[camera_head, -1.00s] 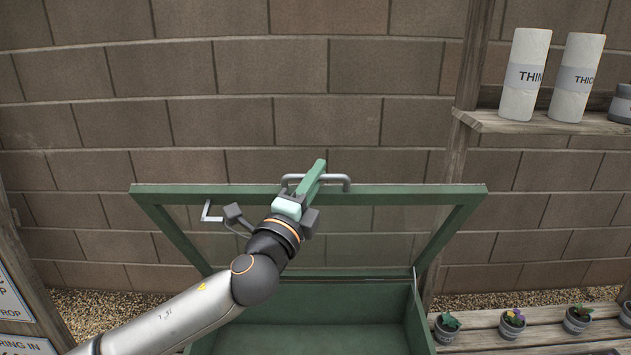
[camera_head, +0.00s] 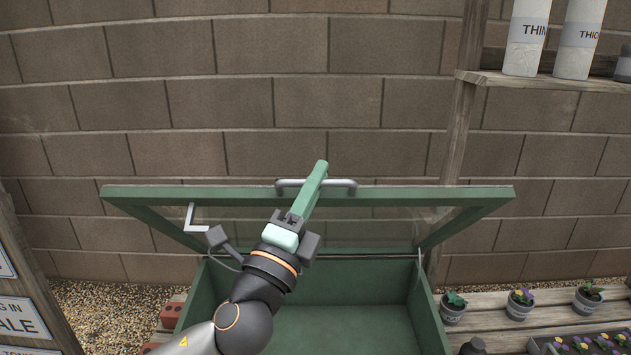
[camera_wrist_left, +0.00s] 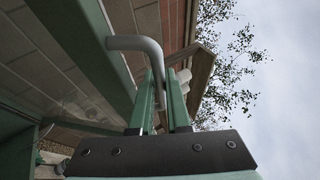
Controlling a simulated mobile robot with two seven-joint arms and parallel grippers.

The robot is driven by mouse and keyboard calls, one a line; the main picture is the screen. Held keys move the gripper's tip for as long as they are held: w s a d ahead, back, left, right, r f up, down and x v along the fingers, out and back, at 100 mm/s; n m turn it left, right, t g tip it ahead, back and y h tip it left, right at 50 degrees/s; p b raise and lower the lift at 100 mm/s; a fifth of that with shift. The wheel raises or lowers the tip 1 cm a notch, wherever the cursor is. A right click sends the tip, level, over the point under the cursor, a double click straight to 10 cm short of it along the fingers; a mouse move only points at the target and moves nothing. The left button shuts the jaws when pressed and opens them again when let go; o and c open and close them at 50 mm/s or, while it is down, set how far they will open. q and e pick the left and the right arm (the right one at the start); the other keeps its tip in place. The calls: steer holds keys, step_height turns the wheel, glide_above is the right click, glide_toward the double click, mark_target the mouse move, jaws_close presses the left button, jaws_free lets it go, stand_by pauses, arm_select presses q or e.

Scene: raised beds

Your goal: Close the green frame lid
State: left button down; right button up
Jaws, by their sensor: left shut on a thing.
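The green frame lid (camera_head: 150,193) stands raised and tilted over the green frame box (camera_head: 428,318), with a glazed panel inside its rim. A grey bar handle (camera_head: 345,184) sits at the middle of the lid's top edge. My left gripper (camera_head: 317,178) has green fingers and is at this handle; in the left wrist view its fingers (camera_wrist_left: 162,98) are shut around the grey handle bar (camera_wrist_left: 140,44). The fingers hide part of the handle in the head view. My right gripper is not in view.
A brick wall (camera_head: 270,90) stands behind the box. A wooden shelf (camera_head: 540,80) with white rolls is at the upper right. Potted plants (camera_head: 520,304) stand on a slatted bench at right. Signs (camera_head: 22,318) lean at left, near red bricks (camera_head: 171,315).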

arm_select(q)
steer(key=c, duration=1.1)
jaws_free()
steer(key=shift+d, duration=0.1)
steer(key=shift+o, duration=1.1)
steer(key=shift+r, duration=0.1)
